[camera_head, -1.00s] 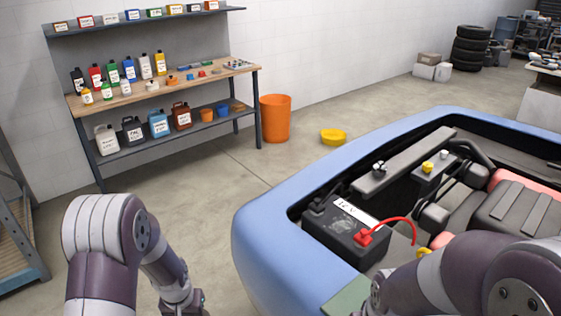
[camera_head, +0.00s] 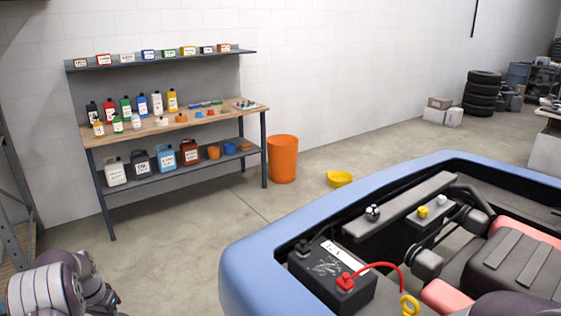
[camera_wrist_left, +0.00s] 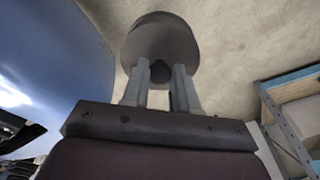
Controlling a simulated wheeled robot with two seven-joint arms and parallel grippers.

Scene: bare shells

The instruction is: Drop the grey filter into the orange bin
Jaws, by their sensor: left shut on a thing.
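The orange bin (camera_head: 283,158) stands on the floor just right of the workbench in the head view, open at the top. In the left wrist view my left gripper (camera_wrist_left: 160,75) is shut on the grey filter (camera_wrist_left: 160,35), a dark grey round body held at the fingertips above the bare floor. In the head view only my left arm's links show at the lower left; the left gripper and filter are out of that view.
A blue car with an open engine bay (camera_head: 258,253) fills the lower right, with a black battery (camera_head: 330,283). A workbench (camera_head: 160,131) with bottles stands along the wall. A yellow bowl (camera_head: 340,179) lies on the floor right of the bin. Open floor lies between car and bench.

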